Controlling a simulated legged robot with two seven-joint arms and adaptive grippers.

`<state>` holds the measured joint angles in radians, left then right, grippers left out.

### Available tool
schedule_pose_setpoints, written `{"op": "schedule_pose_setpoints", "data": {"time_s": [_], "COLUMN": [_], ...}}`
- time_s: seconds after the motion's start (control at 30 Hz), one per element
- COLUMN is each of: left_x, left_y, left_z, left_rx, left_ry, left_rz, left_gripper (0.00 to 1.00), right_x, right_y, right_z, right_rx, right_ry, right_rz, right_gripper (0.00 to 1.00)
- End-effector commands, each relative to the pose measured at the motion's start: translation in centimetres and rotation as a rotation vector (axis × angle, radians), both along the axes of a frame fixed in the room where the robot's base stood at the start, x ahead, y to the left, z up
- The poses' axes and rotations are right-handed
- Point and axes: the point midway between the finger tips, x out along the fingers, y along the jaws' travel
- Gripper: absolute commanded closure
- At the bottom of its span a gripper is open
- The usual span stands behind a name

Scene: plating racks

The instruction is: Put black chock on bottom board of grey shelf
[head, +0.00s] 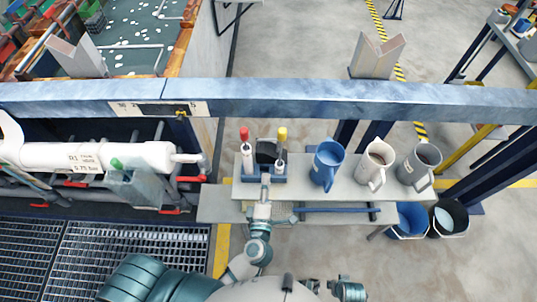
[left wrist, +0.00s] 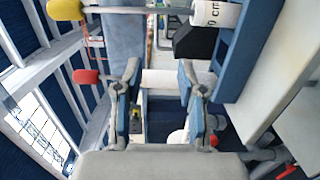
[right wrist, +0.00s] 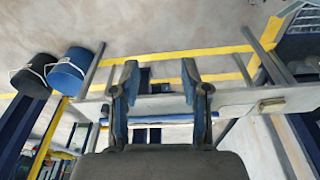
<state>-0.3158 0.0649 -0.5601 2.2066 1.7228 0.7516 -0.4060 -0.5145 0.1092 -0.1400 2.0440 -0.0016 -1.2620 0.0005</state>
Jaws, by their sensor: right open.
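The black chock (head: 266,150) sits on the upper board of the grey shelf, behind the blue holder (head: 264,179) with red and yellow handles. The chock also shows in the left wrist view (left wrist: 196,40), beyond the fingertips. My left gripper (head: 265,184) is just in front of the holder; in the left wrist view (left wrist: 158,72) its fingers are apart, with nothing held. The lower board (head: 214,206) of the grey shelf shows bare at its left end. My right gripper (right wrist: 158,72) is open and empty, facing the shelf's lower part.
A blue mug (head: 327,165), a pale mug (head: 374,164) and a grey mug (head: 419,166) stand right of the chock. A blue beam (head: 300,92) crosses behind. A blue bucket (head: 408,221) and a black bucket (head: 449,219) stand at the shelf's right.

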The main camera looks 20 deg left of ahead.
Motion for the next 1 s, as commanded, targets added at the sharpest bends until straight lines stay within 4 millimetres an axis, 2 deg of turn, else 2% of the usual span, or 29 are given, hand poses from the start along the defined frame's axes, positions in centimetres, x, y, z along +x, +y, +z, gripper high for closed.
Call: {"op": "schedule_pose_setpoints", "data": {"time_s": [0.4, 0.5, 0.73, 0.83, 1.0], "left_x": [9.1, 10.4, 12.2, 13.8, 15.9], "left_y": [1.9, 2.2, 2.9, 3.4, 3.9], "left_z": [0.2, 0.1, 0.2, 0.2, 0.2], "left_rx": [0.0, 0.002, 0.0, 0.001, 0.001], "left_ry": [-0.006, -0.005, -0.005, -0.005, -0.005], "left_rz": [0.002, 0.001, 0.002, 0.002, 0.001], "left_gripper": [0.6, 0.6, 0.6, 0.6, 0.6], "right_x": [0.1, 0.1, 0.1, 0.0, -0.2], "right_y": [-0.1, -0.1, -0.1, -0.1, -0.2], "right_z": [1.1, 1.5, 1.9, 3.3, 4.5], "right_rx": [0.0, 0.0, -0.001, 0.001, 0.001], "right_ry": [-0.005, -0.006, -0.004, -0.012, -0.013], "right_rz": [-0.001, -0.002, -0.003, -0.002, -0.003], "right_gripper": [0.54, 0.54, 0.54, 0.54, 0.54]}}
